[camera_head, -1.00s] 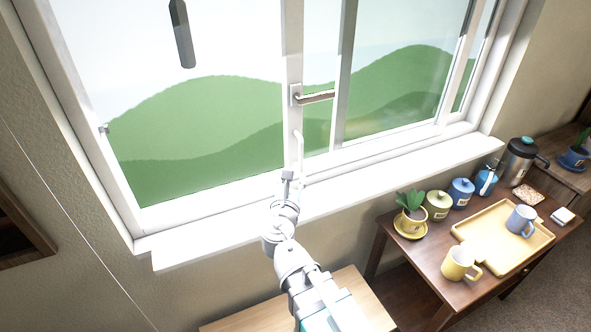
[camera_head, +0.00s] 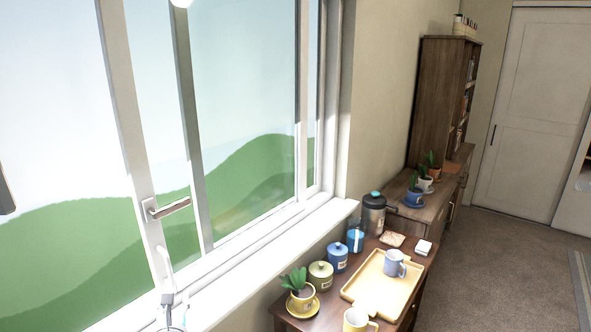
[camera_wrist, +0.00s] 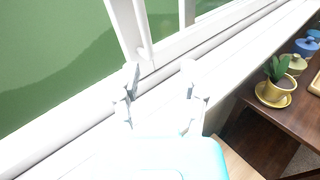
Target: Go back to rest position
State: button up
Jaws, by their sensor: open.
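My gripper (camera_wrist: 160,90) is open and empty in the wrist view, its two fingers apart above the white window sill. In the head view only a small part of my gripper (camera_head: 168,298) shows at the bottom edge, in front of the window frame. The window (camera_head: 130,120) has a grey handle (camera_head: 168,208) on its upright frame. A white vertical bar (camera_wrist: 143,30) on the window frame stands beyond the fingers in the wrist view, apart from them.
A dark wooden table right of the sill holds a potted plant (camera_head: 302,291), canisters (camera_head: 337,257), a yellow tray (camera_head: 372,300), a blue mug (camera_head: 394,263), a yellow mug (camera_head: 356,320) and a flask (camera_head: 374,214). Open carpet (camera_head: 490,270) lies to the right.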

jog(key=w+d+f+m+g+h+p, duration=0.1)
jog(key=w+d+f+m+g+h, duration=0.2)
jog(key=d+m, duration=0.5)
jog(key=w+d+f+m+g+h+p, duration=0.1)
jog(key=w+d+f+m+h, duration=0.25)
jog(key=d, duration=0.75)
jog(key=w+d+f+m+g+h+p, duration=0.1)
jog(key=w+d+m+g+h, duration=0.25)
jog(key=d+m, duration=0.55)
jog(key=s+d+f+m+g+y+p, duration=0.1)
jog(key=s+d+m+g, duration=0.1)
jog(key=d+m, duration=0.4)
jog(key=s+d+f+m+g+y+p, duration=0.1)
jog(key=s+d+f+m+g+y, duration=0.1)
jog(key=d+m, duration=0.4)
jog(key=s+d+f+m+g+y+p, duration=0.1)
jog(key=s+d+m+g, duration=0.2)
jog(key=d+m+g, duration=0.2)
jog(key=shift+s+d+f+m+y, duration=0.25)
jog(key=shift+d+m, duration=0.3)
jog(key=shift+d, duration=0.55)
jog(key=shift+a, duration=0.1)
